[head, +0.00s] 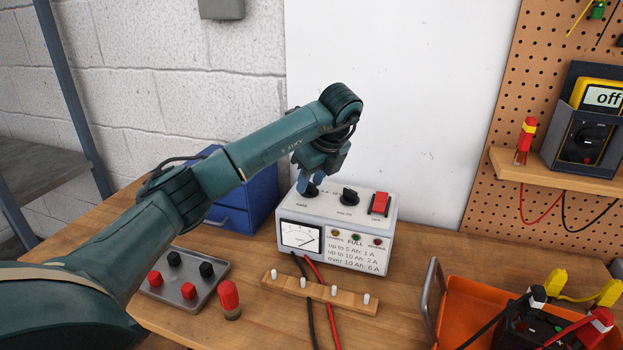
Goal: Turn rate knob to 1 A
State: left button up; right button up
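The charger (336,230) is a pale box on the wooden bench, with a meter (301,237) on its front. My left gripper (310,187) points down at the left of its top panel, right at the rate knob. The fingers largely hide that dark knob, so its pointer and setting cannot be read. Whether the fingers are closed on the knob cannot be told. The black volts knob (349,196) and a red rocker switch (380,203) are to the right of it. The front text lists 1 A, 2 A and 6 A. My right gripper is out of view.
A blue drawer box (238,205) stands behind left. A grey tray (212,279) with red and black caps, a red-topped part (229,298) and a wooden peg strip (318,296) are in front. An orange tray (470,292) with a battery is at right.

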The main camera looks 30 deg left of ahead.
pick_arm(q)
jog(key=w+p+v, duration=0.1)
jog(key=p+v, duration=0.1)
jog(key=v, duration=0.5)
notch_tip(320, 180, up, 6)
send_over(320, 200)
jog(key=d, duration=0.2)
jog(key=shift+s+d+f+p, duration=0.15)
jog(key=shift+s+f+p, duration=0.05)
jog(key=shift+s+p, duration=0.15)
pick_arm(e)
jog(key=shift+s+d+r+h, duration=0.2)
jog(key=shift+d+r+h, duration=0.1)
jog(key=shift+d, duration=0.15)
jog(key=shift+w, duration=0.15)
pick_arm(q)
jog(key=shift+s, duration=0.1)
